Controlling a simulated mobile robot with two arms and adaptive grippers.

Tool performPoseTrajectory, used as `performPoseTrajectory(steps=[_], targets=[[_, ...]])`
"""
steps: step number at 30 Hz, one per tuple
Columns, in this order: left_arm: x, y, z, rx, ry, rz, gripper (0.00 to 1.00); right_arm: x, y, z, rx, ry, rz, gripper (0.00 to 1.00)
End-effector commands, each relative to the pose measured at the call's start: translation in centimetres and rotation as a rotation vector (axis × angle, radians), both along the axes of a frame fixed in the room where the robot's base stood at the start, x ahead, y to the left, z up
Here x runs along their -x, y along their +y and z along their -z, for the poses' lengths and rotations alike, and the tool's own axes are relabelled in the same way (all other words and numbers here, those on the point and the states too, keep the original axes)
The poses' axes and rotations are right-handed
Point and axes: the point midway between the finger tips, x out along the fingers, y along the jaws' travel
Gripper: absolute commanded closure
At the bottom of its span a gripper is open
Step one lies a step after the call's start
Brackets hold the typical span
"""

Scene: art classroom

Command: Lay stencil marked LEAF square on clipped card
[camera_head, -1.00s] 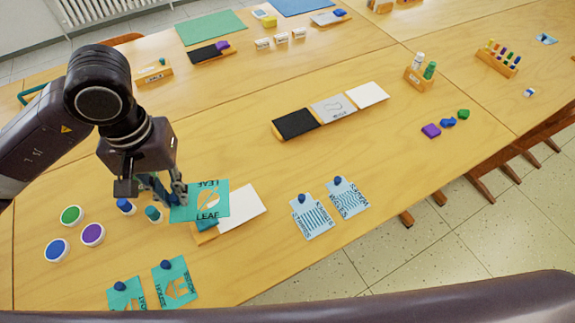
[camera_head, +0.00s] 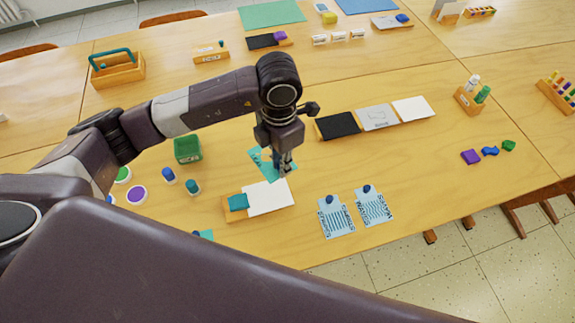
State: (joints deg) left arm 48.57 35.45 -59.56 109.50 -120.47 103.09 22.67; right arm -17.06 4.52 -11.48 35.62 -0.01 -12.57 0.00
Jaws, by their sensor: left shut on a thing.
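My left gripper (camera_head: 285,168) is shut on the teal LEAF stencil (camera_head: 259,157). It holds the stencil near the far edge of the white card (camera_head: 270,198); the fingers hide part of it and its lettering is hard to read here. The stencil looks turned at an angle to the card. The card lies on a wooden board (camera_head: 233,214), with a teal clip (camera_head: 238,202) at its left end. Most of the card shows bare. I cannot tell how high the stencil is above the table. My right gripper is not in view.
Two pale blue stencils, STRIPES (camera_head: 336,219) and WAVES (camera_head: 373,208), lie right of the card. Small jars (camera_head: 193,187) and a green box (camera_head: 188,149) stand to its left. A strip with black, grey and white panels (camera_head: 378,118) lies beyond. Table between is clear.

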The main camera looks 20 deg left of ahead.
Motion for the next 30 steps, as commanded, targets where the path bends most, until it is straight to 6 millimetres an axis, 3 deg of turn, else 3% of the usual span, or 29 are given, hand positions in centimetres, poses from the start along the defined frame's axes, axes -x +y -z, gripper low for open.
performPoseTrajectory(steps=[9,15,21,30], targets=[[-1.0,-0.8,2.8,-0.002,0.002,-0.788,1.0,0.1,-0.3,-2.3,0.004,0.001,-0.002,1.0],[-1.3,-1.1,4.3,-0.001,0.0,-1.143,1.0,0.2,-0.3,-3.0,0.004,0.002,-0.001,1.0],[-1.4,-1.1,5.0,-0.002,0.0,-1.291,1.0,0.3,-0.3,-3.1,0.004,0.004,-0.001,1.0],[-1.4,-1.1,6.4,0.0,-0.001,-1.302,1.0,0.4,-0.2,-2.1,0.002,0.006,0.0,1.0]])
